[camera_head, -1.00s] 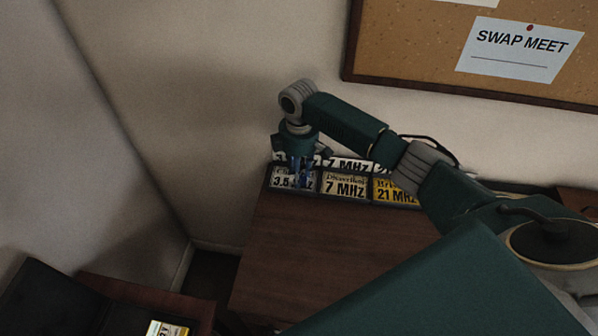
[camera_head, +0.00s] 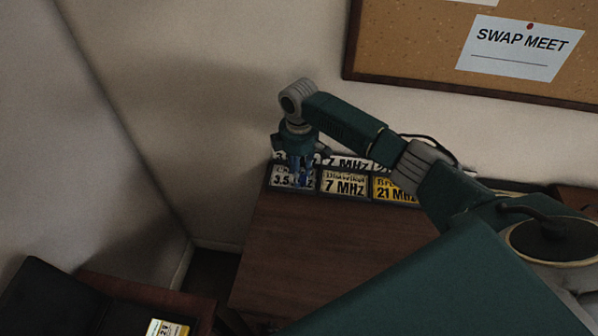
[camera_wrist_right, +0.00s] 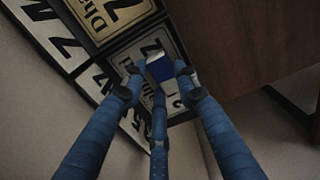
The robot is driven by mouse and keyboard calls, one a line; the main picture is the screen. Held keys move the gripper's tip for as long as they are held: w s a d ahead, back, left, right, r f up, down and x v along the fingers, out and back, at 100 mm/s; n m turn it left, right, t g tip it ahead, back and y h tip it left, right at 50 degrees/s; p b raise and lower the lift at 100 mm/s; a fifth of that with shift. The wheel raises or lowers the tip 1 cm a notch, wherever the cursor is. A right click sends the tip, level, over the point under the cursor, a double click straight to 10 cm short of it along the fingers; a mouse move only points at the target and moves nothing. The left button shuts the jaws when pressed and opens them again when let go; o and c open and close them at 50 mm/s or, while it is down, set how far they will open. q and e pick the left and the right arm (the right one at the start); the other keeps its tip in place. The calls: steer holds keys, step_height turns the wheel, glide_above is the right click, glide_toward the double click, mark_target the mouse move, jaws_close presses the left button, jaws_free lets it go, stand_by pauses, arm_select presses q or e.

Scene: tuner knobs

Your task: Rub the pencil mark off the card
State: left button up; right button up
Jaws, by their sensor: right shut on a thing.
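My right gripper (camera_head: 302,180) is over the leftmost card (camera_head: 281,183), which reads "3.5" and lies in a dark holder at the back left of the wooden desk. In the right wrist view, the blue fingers of the right gripper (camera_wrist_right: 160,82) are shut on a small white and blue block (camera_wrist_right: 160,68), likely an eraser. The block is at or just above the card (camera_wrist_right: 172,43). I cannot tell if they touch. The fingers and block hide part of the card, and I cannot make out a pencil mark. My left gripper is out of view.
A "7 MHz" card (camera_head: 345,185) and a yellow "21 MHz" card (camera_head: 388,191) lie to the right. White lettered strips stand behind, near the wall. The desk front (camera_head: 300,250) is clear. A dark open case (camera_head: 45,300) is at lower left.

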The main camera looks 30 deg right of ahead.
steer(key=shift+f, duration=0.35)
stand_by(0.3)
steer(key=shift+a, duration=0.1)
